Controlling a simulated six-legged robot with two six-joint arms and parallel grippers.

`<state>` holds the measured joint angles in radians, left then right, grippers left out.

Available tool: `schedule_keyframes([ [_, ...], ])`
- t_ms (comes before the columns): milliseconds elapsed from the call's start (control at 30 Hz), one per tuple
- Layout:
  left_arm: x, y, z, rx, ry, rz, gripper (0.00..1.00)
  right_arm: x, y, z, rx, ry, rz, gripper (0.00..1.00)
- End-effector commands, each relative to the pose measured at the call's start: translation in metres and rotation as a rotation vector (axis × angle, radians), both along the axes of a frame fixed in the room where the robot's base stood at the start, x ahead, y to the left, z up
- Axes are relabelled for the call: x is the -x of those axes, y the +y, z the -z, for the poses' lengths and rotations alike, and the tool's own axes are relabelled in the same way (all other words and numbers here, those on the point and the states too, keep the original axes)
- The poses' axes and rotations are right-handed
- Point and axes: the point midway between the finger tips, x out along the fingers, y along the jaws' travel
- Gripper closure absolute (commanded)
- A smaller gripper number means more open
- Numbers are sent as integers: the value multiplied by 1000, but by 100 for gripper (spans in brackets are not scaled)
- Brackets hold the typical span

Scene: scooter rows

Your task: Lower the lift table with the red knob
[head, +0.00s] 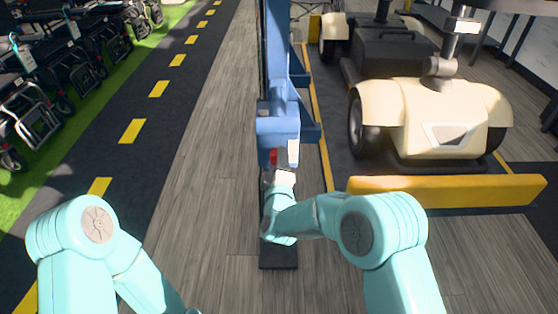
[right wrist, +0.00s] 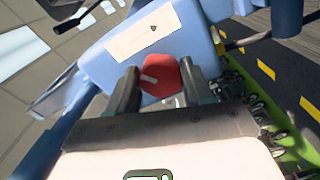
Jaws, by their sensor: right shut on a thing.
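The red knob (right wrist: 162,77) sits on the blue housing of the lift's column, below a pale label with a small dark mark. It has a pale pointer line on its face. My right gripper (right wrist: 157,88) is shut on the knob, one dark finger on each side. In the head view the knob (head: 275,156) shows as a small red patch, mostly hidden by my right gripper (head: 284,163). The lift table (head: 450,192), with a yellow front edge, carries a cream scooter (head: 428,112). My left gripper is out of the picture; only its arm shows at lower left.
The blue column (head: 277,45) stands left of the table on a dark base strip (head: 279,250). A dark lane with yellow dashes (head: 131,130) runs on the left. Folded mobility aids (head: 40,90) stand on green floor beyond it. Wood floor between is clear.

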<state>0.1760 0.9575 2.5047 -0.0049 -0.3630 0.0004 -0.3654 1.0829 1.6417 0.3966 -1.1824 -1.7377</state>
Motion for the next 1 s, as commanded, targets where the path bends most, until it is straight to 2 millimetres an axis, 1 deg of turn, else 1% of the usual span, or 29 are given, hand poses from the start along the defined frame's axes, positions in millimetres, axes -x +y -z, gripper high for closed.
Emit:
schedule_keyframes([
  [300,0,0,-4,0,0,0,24,0,0,-2,129,-3,0,80],
  [867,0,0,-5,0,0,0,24,0,0,-2,161,-3,0,80],
  [900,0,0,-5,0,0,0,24,0,0,-2,161,-3,0,47],
  [967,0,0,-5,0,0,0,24,0,0,-2,160,-3,0,27],
  [1000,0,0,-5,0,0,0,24,0,0,-2,160,-3,0,24],
])
